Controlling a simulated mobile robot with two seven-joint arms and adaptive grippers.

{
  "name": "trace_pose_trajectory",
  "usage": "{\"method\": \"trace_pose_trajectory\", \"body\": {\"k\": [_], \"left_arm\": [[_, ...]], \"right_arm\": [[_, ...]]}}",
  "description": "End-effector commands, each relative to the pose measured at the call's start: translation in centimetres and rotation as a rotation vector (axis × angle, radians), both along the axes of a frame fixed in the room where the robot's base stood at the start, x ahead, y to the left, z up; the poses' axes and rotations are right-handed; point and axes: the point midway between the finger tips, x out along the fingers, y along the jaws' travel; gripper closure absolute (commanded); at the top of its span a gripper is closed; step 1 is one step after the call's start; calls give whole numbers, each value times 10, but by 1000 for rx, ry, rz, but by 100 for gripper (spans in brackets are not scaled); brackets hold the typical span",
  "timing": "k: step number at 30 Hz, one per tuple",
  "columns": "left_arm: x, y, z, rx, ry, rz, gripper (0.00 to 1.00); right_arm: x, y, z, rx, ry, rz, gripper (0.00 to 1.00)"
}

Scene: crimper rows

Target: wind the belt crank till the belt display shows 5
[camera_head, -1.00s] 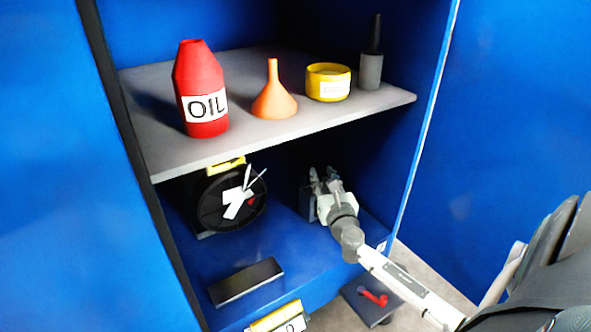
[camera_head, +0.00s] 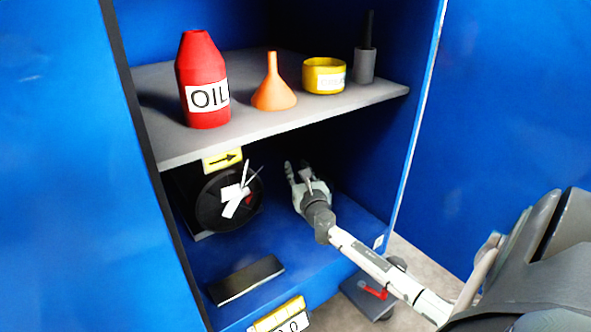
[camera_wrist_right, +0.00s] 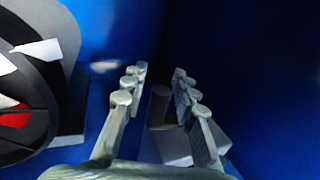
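My right gripper (camera_head: 301,176) is inside the lower bay of the blue cabinet, right of a black round wheel (camera_head: 212,207) with white pieces and a red part. In the right wrist view my right gripper (camera_wrist_right: 157,88) is open, its fingers apart. A dark cylinder (camera_wrist_right: 159,105) and a grey block show between and beyond the fingers; I cannot tell whether they touch. The wheel (camera_wrist_right: 66,62) is at the left there. I cannot tell which part is the belt crank. A yellow-framed display (camera_head: 283,318) at the cabinet's lower front shows a 0, partly cut off. My left gripper is not in view.
A grey shelf (camera_head: 240,132) above holds a red oil bottle (camera_head: 204,75), an orange funnel (camera_head: 273,88), a yellow tin (camera_head: 325,84) and a grey tube (camera_head: 365,65). A yellow arrow sign (camera_head: 222,161) is above the wheel.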

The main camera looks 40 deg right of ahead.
Motion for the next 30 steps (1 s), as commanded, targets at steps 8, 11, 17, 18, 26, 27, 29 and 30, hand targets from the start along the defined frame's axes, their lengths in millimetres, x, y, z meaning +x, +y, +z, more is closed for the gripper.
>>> {"method": "trace_pose_trajectory", "body": {"k": [8, 11, 17, 18, 26, 27, 29, 30], "left_arm": [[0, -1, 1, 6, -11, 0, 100], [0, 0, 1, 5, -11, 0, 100], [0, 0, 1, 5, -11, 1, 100], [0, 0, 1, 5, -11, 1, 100], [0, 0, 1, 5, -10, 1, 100], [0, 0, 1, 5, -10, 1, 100], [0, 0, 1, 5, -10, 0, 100], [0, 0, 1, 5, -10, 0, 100]], "right_arm": [[12, -6, 0, 0, 1, 1, 72], [12, -6, 0, 0, 1, 1, 72], [12, -6, 0, 0, 1, 1, 89], [12, -6, 0, 0, 1, 1, 94], [12, -6, 0, 0, 1, 1, 100], [12, -6, 0, 0, 1, 1, 100], [12, -6, 0, 0, 1, 0, 100], [12, -6, 0, 0, 1, 0, 100]]}}
